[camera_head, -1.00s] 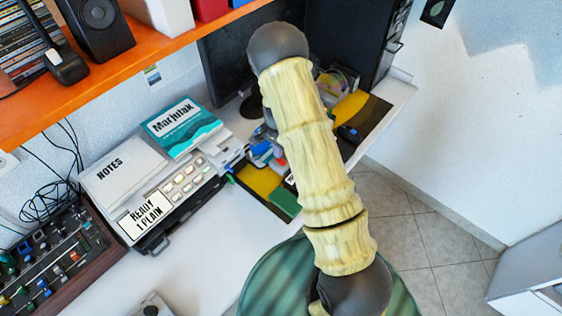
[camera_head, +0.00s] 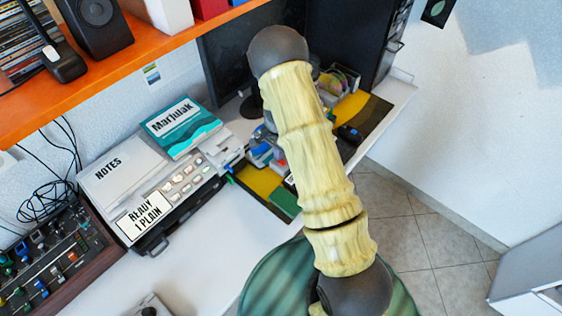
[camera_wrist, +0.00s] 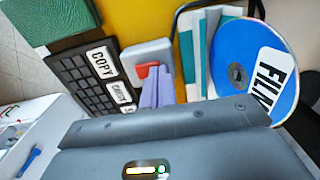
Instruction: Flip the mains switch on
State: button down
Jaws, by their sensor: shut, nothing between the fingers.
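In the wrist view a small grey box (camera_wrist: 147,53) with a red switch rocker (camera_wrist: 143,71) sits at the desk's back part, beside a dark keypad; I take it as the mains switch. My gripper (camera_wrist: 158,72) shows there as two pale lavender fingers, shut together with nothing between them. Their tips overlap the right side of the red rocker in the picture; I cannot tell whether they touch it. The fingers hide part of the box front. In the head view my arm covers the gripper and the switch.
A keypad with a COPY label (camera_wrist: 78,82) stands left of the box. A blue disc marked FILM (camera_wrist: 238,72) and upright cases (camera_wrist: 196,50) stand close on the right. The orange shelf (camera_head: 150,55) overhangs the desk. Clear white desk (camera_head: 205,245) lies in front.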

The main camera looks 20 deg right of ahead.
jog(key=shift+f, duration=0.15)
jog(key=shift+r+p, duration=2.65)
jog(key=shift+r, duration=0.9)
jog(key=s+r+n+t, duration=0.2)
jog(key=s+r+n, duration=0.9)
jog(key=s+r, duration=0.9)
jog(key=shift+s+r+t, duration=0.15)
jog(key=shift+r+t, duration=0.15)
jog(key=shift+r, duration=0.45)
jog(key=shift+a, duration=0.15)
